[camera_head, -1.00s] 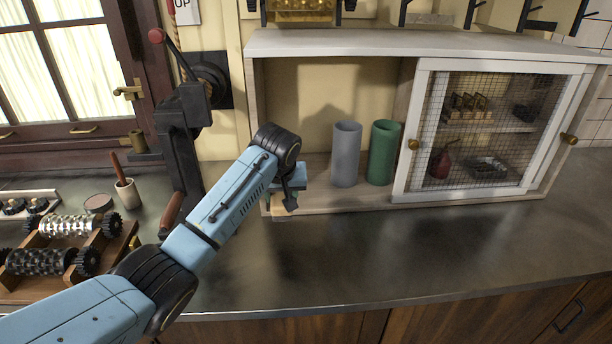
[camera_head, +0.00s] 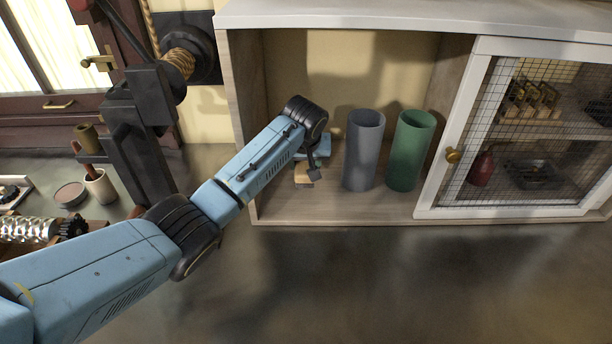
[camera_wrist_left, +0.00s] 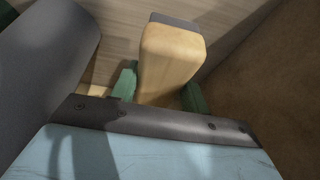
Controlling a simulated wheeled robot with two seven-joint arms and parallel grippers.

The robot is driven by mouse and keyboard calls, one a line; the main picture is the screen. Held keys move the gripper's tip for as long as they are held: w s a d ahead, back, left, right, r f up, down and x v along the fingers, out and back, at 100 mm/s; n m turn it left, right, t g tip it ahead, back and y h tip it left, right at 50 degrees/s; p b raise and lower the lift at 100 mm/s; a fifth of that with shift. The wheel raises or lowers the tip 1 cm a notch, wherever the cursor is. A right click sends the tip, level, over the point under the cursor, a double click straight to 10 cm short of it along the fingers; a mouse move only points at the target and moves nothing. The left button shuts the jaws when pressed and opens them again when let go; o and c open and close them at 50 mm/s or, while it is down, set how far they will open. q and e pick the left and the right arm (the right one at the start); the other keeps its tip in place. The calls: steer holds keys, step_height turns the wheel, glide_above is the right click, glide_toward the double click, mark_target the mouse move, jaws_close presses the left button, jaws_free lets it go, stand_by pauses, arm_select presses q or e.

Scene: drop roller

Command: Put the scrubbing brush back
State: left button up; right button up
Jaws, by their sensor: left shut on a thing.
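The scrubbing brush (camera_head: 303,181) shows as a small pale wooden block inside the open left part of the cabinet, low over its floor. In the left wrist view the wooden brush (camera_wrist_left: 170,62) has a dark grey strip at its far end. My left gripper (camera_head: 309,165) is shut on it, with a green finger on each side of the wood in the wrist view. The arm hides part of the brush in the head view. I cannot tell whether the brush touches the cabinet floor. My right gripper is not in view.
A grey cylinder (camera_head: 363,152) stands just right of my left gripper, with a green cylinder (camera_head: 409,152) beyond it. The cabinet (camera_head: 340,211) has a wire-mesh door (camera_head: 520,135) on the right. A dark lever press (camera_head: 140,130) stands left. The front counter is clear.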

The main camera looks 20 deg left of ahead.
arm_select(q)
steer(key=shift+f, duration=0.7)
step_height(320, 180, down, 3)
steer(key=shift+b, duration=0.3)
steer(key=shift+w, duration=0.1)
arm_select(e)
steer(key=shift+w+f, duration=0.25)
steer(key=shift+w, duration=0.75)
arm_select(q)
steer(key=o, duration=1)
steer(key=shift+f, duration=0.1)
steer(key=shift+o, duration=0.2)
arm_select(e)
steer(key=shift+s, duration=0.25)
arm_select(q)
steer(key=shift+r, duration=0.5)
steer(key=p+v, duration=0.2)
steer(key=v, duration=0.9)
steer(key=shift+s+r, duration=0.15)
steer(key=shift+s, duration=0.05)
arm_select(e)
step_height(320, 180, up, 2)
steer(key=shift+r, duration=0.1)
